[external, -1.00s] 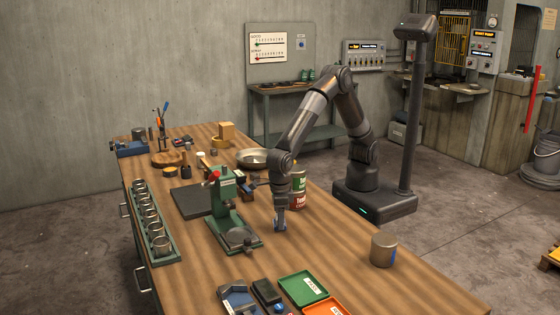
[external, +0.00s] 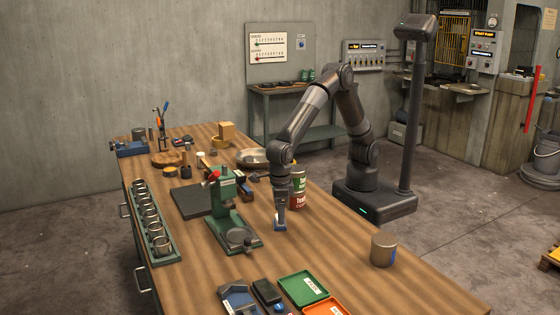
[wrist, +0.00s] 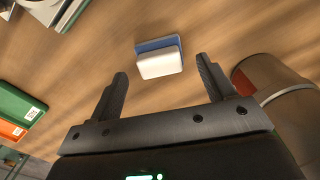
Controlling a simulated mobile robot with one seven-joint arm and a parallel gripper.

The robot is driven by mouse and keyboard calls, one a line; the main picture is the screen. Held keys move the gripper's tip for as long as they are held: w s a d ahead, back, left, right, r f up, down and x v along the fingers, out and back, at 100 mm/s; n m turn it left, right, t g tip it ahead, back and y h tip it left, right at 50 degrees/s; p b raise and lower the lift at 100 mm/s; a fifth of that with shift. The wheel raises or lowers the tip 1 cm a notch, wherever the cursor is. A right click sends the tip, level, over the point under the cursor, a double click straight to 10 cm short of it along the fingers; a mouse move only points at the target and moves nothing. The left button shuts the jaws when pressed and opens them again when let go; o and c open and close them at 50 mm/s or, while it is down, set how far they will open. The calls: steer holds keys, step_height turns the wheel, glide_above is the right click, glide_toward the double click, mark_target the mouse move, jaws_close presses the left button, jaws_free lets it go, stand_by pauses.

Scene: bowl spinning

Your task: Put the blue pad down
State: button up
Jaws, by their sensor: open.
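The blue pad (wrist: 158,57) is a small block with a blue layer and a white layer. In the wrist view it rests on the wooden tabletop just beyond my fingertips, with a gap to either finger. My gripper (wrist: 163,74) is open, its two dark fingers spread wider than the pad, with nothing between them. In the external view my gripper (external: 280,224) points down low over the table, right of the green press (external: 226,205). The pad is mostly hidden there by the fingers.
Stacked cans (external: 298,190) stand close behind my gripper; a can (wrist: 280,95) is near the right finger in the wrist view. A metal can (external: 384,251) stands to the right. Green (external: 302,287) and orange trays lie in front. Bare wood lies between.

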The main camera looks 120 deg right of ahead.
step_height(320, 180, up, 9)
steer(key=s+d+r+m+t, duration=0.2)
steer(key=s+d+r+m, duration=0.5)
steer(key=d+r+m, duration=0.15)
steer(key=s+d+m+t, duration=0.1)
steer(key=s+d+m, duration=0.5)
steer(key=s+m, duration=0.5)
steer(key=s+d+m+t, duration=0.2)
steer(key=s+d+m, duration=0.4)
steer(key=s+m, duration=0.6)
steer(key=shift+s+d+f+t, duration=0.15)
steer(key=shift+s+d+t, duration=0.1)
steer(key=shift+t, duration=0.05)
